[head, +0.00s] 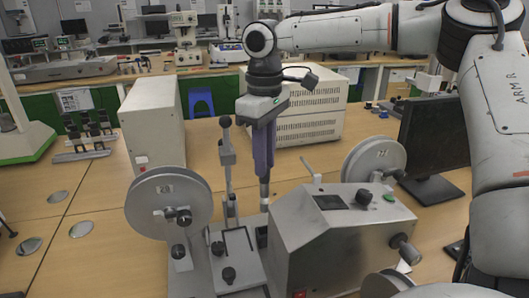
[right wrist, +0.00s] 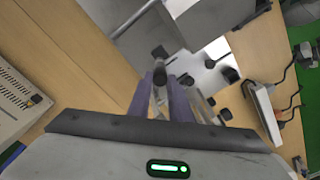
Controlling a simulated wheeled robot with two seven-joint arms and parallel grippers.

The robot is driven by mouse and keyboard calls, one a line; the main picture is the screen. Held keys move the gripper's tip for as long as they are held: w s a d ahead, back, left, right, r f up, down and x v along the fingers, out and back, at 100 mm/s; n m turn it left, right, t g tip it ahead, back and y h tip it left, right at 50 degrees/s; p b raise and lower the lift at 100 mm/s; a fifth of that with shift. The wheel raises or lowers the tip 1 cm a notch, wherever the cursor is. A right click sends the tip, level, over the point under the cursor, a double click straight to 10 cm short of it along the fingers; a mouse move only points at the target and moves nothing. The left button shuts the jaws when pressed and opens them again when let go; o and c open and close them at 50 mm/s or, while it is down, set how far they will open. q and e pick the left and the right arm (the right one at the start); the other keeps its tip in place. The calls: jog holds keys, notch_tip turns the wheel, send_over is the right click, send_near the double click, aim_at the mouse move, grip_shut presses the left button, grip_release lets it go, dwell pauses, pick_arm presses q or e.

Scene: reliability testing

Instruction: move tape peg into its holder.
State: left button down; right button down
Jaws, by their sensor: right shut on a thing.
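My right gripper (head: 264,168) points straight down above the tape machine, its purple fingers close together. It is shut on a slim grey metal piece, seemingly the tape peg (head: 264,190), whose lower end shows below the fingertips. In the right wrist view, the right gripper (right wrist: 163,92) has its two fingers on either side of a slim piece. The peg's upper part is hidden by the fingers. The tape machine (head: 330,235) stands below. I cannot tell which part of it is the holder. My left gripper is not in view.
A lever post with a black ball knob (head: 226,122) stands close left of the right gripper. A large reel disc (head: 150,205) is farther left, another reel (head: 375,160) right. A beige cabinet (head: 155,125) and a monitor (head: 432,135) flank the machine. The table's left front is mostly clear.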

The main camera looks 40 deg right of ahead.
aim_at(264, 189)
jog(key=shift+f+b, duration=0.6)
jog(key=shift+f, duration=2.15)
